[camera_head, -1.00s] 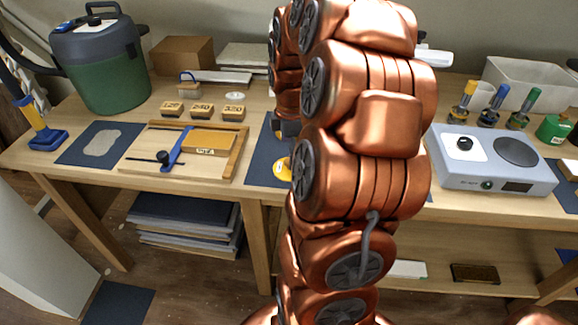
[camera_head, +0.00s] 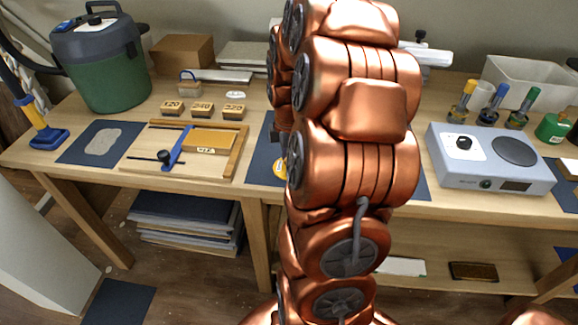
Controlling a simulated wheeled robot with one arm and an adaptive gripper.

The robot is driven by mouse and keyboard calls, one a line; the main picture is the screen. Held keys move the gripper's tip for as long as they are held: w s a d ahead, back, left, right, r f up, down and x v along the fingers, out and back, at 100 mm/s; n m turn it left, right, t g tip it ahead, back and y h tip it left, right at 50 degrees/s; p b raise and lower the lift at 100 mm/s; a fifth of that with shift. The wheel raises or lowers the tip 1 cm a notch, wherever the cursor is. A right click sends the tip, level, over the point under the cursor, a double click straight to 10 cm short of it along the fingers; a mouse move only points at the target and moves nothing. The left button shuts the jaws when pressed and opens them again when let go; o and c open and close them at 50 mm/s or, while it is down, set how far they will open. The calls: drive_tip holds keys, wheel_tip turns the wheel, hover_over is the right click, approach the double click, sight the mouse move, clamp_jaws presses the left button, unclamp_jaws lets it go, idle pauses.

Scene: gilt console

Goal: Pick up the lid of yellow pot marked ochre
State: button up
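A small part of a yellow object (camera_head: 280,169) shows on the dark blue mat (camera_head: 262,172) just left of my copper arm. My arm hides the rest, so I cannot tell whether it is the yellow pot or its lid, and no ochre mark is readable. My arm stands upright across the middle of the view. My gripper is hidden behind the arm, so its fingers and anything in them cannot be seen.
A wooden frame with a blue bar (camera_head: 240,152) and several numbered blocks (camera_head: 202,110) lie to the left. A green vacuum (camera_head: 100,65) stands at the back left. A grey hotplate (camera_head: 490,175), brushes and a green pot (camera_head: 553,128) are at the right.

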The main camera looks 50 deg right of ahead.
clamp_jaws()
idle(0.5)
